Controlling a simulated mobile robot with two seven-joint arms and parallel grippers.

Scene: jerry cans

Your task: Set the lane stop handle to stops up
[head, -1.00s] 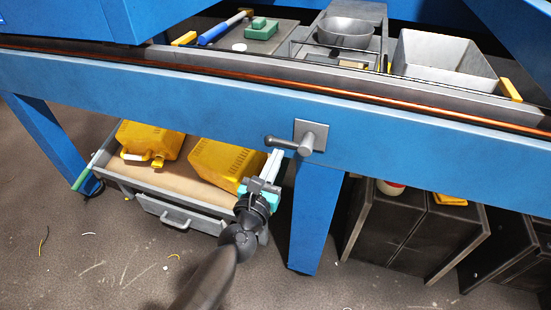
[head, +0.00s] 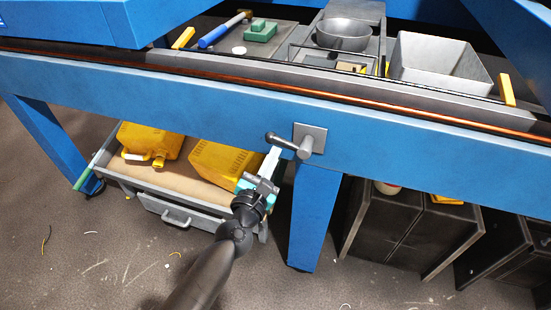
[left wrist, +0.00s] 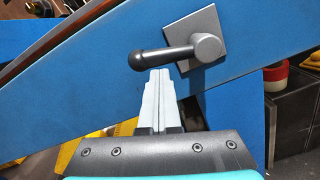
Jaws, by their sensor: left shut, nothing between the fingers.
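The lane stop handle (head: 285,142) is a dark grey lever with a round knob, on a square grey plate (head: 314,132) on the blue beam. It points left from its pivot, with the knob end a little raised. In the left wrist view, the lever (left wrist: 165,55) crosses just beyond my fingertips. My left gripper (head: 273,152) is shut and empty, its pale fingers pointing up just under the lever. The fingertips (left wrist: 159,72) lie at the lever's lower edge; I cannot tell whether they touch. My right gripper is not in view.
Below the blue beam (head: 200,95) stands a grey drawer cart (head: 125,185) with yellow jerry cans (head: 228,165). A blue leg (head: 312,225) is right of my gripper. Dark cabinets (head: 400,235) stand at the right. A bowl (head: 345,35) and tray (head: 440,65) sit above.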

